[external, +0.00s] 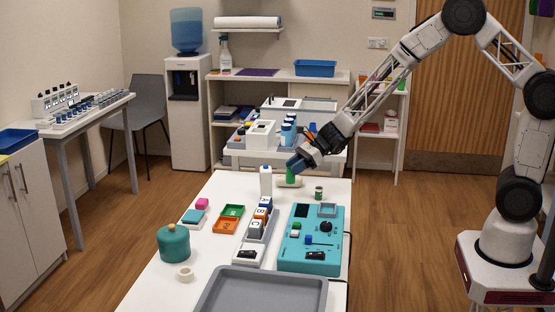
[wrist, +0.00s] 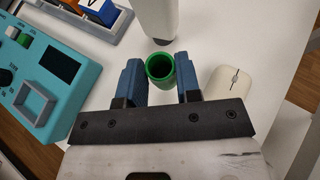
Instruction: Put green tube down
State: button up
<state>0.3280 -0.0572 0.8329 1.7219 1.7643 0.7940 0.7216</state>
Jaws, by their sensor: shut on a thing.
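The green tube (wrist: 160,68) is an open-topped cylinder between the two blue fingers of my gripper (wrist: 161,82) in the wrist view. My gripper is shut on it. In the external view the tube (external: 290,173) shows below my gripper (external: 293,166), at the far end of the white table (external: 222,188). It looks roughly upright. I cannot tell whether its bottom touches the table.
A cream computer mouse (wrist: 230,88) lies right of my gripper in the wrist view. A small dark-green can (external: 319,193), a teal control panel (external: 311,240) and a grey tray (external: 262,290) are nearer.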

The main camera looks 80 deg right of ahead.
jog(key=w, duration=0.5)
jog(key=w+d+f, duration=0.1)
jog(key=w, duration=0.4)
jog(key=w+d, duration=0.1)
jog(key=w, duration=0.4)
jog(key=shift+d+f, duration=0.2)
jog(key=shift+w, duration=0.1)
jog(key=shift+w, duration=0.2)
jog(key=shift+w+d+f, duration=0.1)
jog(key=shift+w+f, duration=0.05)
jog(key=shift+f, duration=1.65)
jog(key=shift+f, duration=0.15)
jog(key=o, duration=0.9)
